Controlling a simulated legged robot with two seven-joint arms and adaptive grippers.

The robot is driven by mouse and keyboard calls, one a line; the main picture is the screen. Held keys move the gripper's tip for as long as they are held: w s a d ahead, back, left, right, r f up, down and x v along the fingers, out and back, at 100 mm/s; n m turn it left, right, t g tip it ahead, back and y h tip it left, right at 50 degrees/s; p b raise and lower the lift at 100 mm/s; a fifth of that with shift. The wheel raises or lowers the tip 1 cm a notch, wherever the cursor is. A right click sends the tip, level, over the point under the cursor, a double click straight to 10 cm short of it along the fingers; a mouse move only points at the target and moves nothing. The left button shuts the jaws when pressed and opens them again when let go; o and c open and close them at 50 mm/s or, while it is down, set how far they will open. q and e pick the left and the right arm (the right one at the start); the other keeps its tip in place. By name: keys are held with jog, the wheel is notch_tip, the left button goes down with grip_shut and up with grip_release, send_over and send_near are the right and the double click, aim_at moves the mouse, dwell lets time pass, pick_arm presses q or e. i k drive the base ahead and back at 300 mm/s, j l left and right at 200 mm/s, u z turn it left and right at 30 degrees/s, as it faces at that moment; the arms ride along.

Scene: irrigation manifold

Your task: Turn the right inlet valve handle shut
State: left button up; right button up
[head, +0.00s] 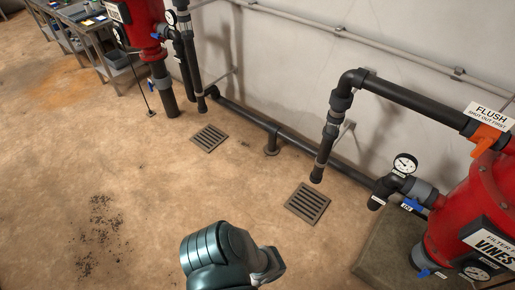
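The red filter tank (465,215) at the right edge carries a label reading "FILTER" and "VINES". A blue valve handle (412,205) sits on the dark pipe fitting at the tank's left side, near a small label too small to read. It appears to lie roughly along the pipe. A second blue handle (425,272) is low at the tank's base. I cannot tell for certain which is the right inlet handle. One of my arm's dark teal links shows at the bottom centre, well left of the tank. Neither gripper's fingers are visible, and nothing touches the handles.
An orange handle (489,138) sits under a "FLUSH" sign (489,114). A round gauge (405,163) stands above the inlet fitting. Dark pipes (340,100) run along the wall. Another red tank (143,22) and a bench (85,28) are far left. Floor grates (307,203) lie between; open floor is left.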

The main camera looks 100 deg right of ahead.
aim_at(413, 203)
jog(key=z, duration=5.25)
